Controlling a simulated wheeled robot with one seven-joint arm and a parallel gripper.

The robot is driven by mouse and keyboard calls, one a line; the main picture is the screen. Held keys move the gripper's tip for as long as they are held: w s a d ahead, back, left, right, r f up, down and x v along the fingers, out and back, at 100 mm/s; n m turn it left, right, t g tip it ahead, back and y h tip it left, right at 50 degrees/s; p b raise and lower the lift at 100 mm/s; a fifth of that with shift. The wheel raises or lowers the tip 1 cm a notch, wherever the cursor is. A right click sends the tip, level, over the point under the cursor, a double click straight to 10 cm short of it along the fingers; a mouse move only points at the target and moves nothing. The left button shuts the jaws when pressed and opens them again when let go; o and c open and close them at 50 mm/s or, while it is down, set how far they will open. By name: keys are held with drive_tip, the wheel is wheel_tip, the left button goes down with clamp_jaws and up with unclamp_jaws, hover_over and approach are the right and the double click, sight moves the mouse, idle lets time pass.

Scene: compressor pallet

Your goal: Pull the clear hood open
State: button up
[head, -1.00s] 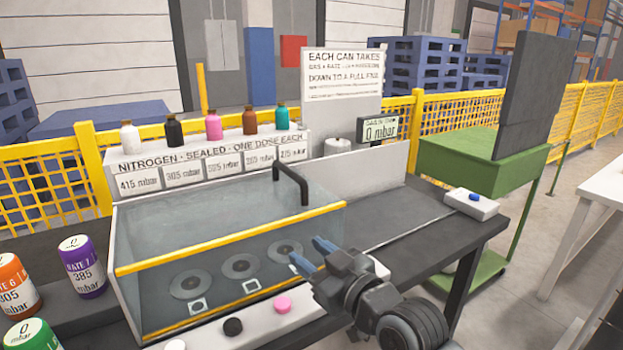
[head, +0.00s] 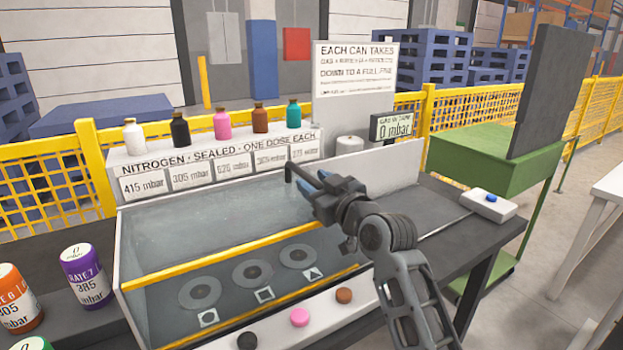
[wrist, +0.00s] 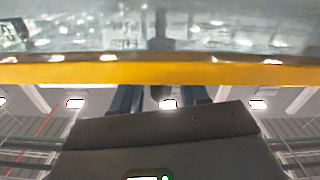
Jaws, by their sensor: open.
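The clear hood (head: 180,245) is a see-through box cover with a yellow front edge bar (head: 170,273), standing on the bench. My gripper (head: 313,184) is open, with blue fingers pointing left, above the hood's right part and close to the dark bar in the head view. My arm hides the right end of the yellow bar. In the wrist view the yellow bar (wrist: 160,73) crosses the picture, and the blue fingers of my gripper (wrist: 162,98) show just below it, apart. I cannot tell whether they touch it.
Round discs (head: 252,272) lie under the hood. Coloured pucks (head: 300,317) sit along the front ledge. Bottles (head: 222,124) stand on the rack behind. Labelled cans (head: 86,277) stand at left. A box with a blue button (head: 489,203) is at right.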

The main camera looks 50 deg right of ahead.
drive_tip(key=shift+x, duration=1.05)
clamp_jaws()
